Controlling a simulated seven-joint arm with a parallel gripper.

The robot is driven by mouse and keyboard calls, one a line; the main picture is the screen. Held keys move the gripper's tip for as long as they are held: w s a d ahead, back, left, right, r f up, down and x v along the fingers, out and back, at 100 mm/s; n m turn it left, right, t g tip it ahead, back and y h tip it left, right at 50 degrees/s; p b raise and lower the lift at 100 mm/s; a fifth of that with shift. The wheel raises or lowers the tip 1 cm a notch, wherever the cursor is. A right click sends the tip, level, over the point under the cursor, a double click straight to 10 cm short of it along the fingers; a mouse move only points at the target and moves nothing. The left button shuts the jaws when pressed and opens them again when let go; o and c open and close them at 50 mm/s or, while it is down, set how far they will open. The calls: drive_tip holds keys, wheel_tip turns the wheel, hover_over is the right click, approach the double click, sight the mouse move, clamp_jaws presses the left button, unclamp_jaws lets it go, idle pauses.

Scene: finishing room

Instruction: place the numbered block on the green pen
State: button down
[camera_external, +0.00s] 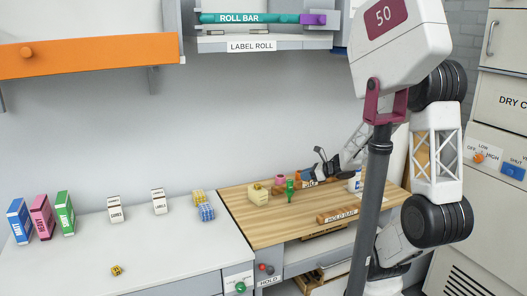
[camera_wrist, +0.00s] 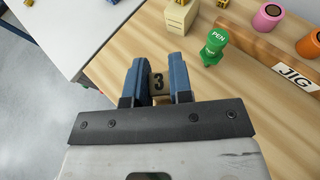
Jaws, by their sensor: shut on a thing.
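The numbered block (camera_wrist: 157,83), tan with a dark 3 on its face, sits between the two blue fingers of my gripper (camera_wrist: 158,70) in the wrist view. My gripper is shut on it, and the fingers hide its sides. In the external view my gripper (camera_external: 320,160) is over the wooden worktop, and I cannot make out the block there. The green pen (camera_wrist: 214,45), with PEN on its top, stands on the wood ahead and right of my gripper, apart from it. It also shows in the external view (camera_external: 290,188).
A cream block (camera_wrist: 180,15) stands left of the pen. A wooden jig rail (camera_wrist: 265,58) with pink (camera_wrist: 268,17) and orange (camera_wrist: 310,45) pieces lies to the right. A HOLD BAR piece (camera_external: 337,216) lies near the front edge. Bare wood surrounds the pen's near side.

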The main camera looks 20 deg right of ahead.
drive_tip(key=w, duration=0.4)
drive_tip(key=w+f, duration=0.1)
drive_tip(key=w, duration=0.9)
drive_tip(key=shift+a+f, duration=0.15)
drive_tip(key=shift+a, duration=0.2)
drive_tip(key=shift+f, duration=0.1)
drive_tip(key=shift+f, duration=1.65)
drive_tip(key=shift+f, duration=0.15)
drive_tip(key=c, duration=1)
unclamp_jaws()
drive_tip(key=shift+s+r, duration=0.1)
drive_tip(key=shift+r, duration=0.1)
drive_tip(key=shift+v, duration=5.95)
drive_tip(key=shift+f, duration=0.15)
